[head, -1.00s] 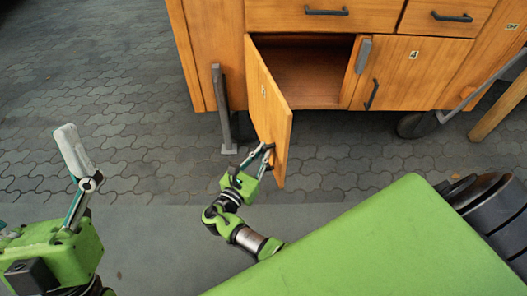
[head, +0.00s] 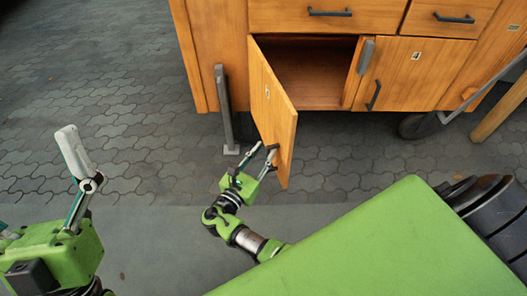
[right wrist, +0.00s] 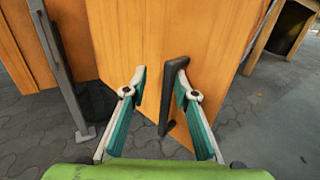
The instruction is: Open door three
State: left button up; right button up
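Door three (head: 272,110) is the wooden cabinet door that stands swung open towards me, hinged on its left. A small label shows on its face. The dark compartment (head: 305,75) behind it shows empty shelf space. My right gripper (head: 266,155) is at the door's lower outer part. In the right wrist view, the black door handle (right wrist: 170,105) lies between the parted fingers of this gripper (right wrist: 160,75), close to the right finger. My left gripper (head: 40,180) is at the lower left, far from the cabinet, with one finger clearly visible and the other largely cut off by the frame.
A closed door marked 4 (head: 410,75) with a dark handle is right of the compartment. Drawers (head: 325,20) are above. A metal leg (head: 225,110) stands left of the open door. Paved floor (head: 130,110) to the left is clear.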

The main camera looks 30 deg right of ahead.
jog(key=shift+r, duration=0.15)
notch_tip(320, 180, up, 10)
dwell(0.4)
jog(key=shift+w+f, duration=0.1)
jog(key=shift+f, duration=0.15)
